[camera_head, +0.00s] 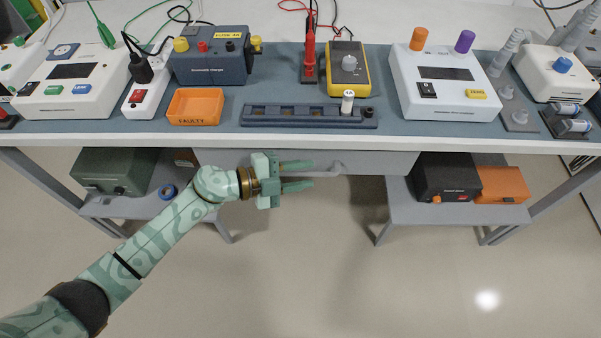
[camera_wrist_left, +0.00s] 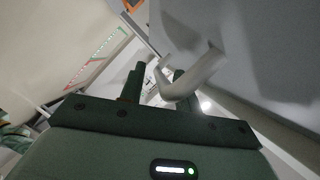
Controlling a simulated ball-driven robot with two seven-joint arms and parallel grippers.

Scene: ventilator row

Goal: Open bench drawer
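The bench drawer (camera_head: 375,162) is a grey front under the bench top and looks closed. Its pale bar handle (camera_head: 333,169) sticks out at the front. My left gripper (camera_head: 311,175) is at the left end of the handle, fingers pointing right and spread apart. In the left wrist view the handle (camera_wrist_left: 200,75) curves out from the grey drawer front (camera_wrist_left: 235,50) and crosses close to the right finger of my gripper (camera_wrist_left: 155,82). I cannot tell whether it touches. Part of the handle is hidden by the fingers. My right gripper is not in view.
Above is the bench top with an orange tray (camera_head: 195,120), a dark slotted rack (camera_head: 285,122), a yellow meter (camera_head: 347,85) and a white device (camera_head: 440,105). Below, a green box (camera_head: 115,172) and a black box (camera_head: 445,180) stand on low shelves. The floor in front is clear.

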